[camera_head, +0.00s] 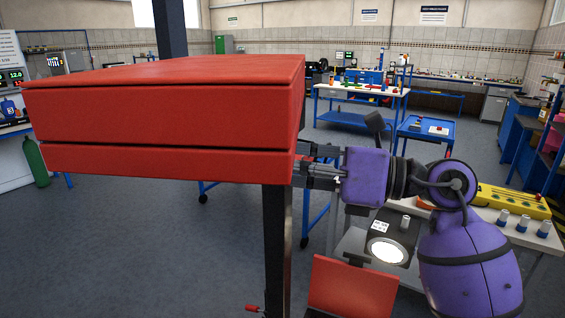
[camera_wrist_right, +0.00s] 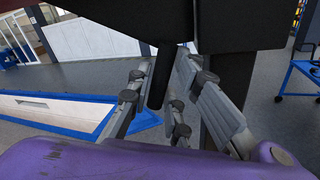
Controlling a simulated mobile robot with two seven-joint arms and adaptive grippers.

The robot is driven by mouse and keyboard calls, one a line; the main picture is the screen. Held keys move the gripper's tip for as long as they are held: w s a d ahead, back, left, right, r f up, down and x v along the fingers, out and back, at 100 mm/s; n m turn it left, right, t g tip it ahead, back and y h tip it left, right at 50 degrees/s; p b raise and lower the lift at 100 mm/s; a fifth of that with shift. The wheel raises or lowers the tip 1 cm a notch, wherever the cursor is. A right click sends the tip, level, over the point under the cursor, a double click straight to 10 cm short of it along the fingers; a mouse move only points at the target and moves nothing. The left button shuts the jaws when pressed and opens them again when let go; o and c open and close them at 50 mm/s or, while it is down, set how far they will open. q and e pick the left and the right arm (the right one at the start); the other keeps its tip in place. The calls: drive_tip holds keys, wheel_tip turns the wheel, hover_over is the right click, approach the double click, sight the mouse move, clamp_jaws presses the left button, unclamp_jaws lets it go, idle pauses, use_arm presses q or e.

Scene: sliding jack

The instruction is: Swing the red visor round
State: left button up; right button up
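A large red box-shaped body (camera_head: 160,115), which I take to be the red visor, fills the left of the head view. A dark seam runs along its lower side, and it stands over a dark post (camera_head: 277,250). My right gripper (camera_head: 312,166) is at its lower right edge, fingers pointing left. In the right wrist view the fingers (camera_wrist_right: 158,98) are spread, with a dark rod (camera_wrist_right: 160,78) between them. A gap shows beside the rod; I cannot tell whether either finger touches it. A dark body hangs above the fingers. My left gripper is not in view.
A red panel (camera_head: 352,287) and a small red handle (camera_head: 255,308) are low in front. A bench with a yellow case (camera_head: 510,200) stands behind my right arm. A blue cart (camera_head: 425,130) and workbenches stand farther back. Open floor lies at lower left.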

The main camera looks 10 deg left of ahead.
drive_tip(key=shift+d, duration=0.15)
drive_tip(key=s+d, duration=0.1)
drive_tip(key=d, duration=1)
drive_tip(key=shift+s+d, duration=0.2)
drive_tip(key=shift+d, duration=0.15)
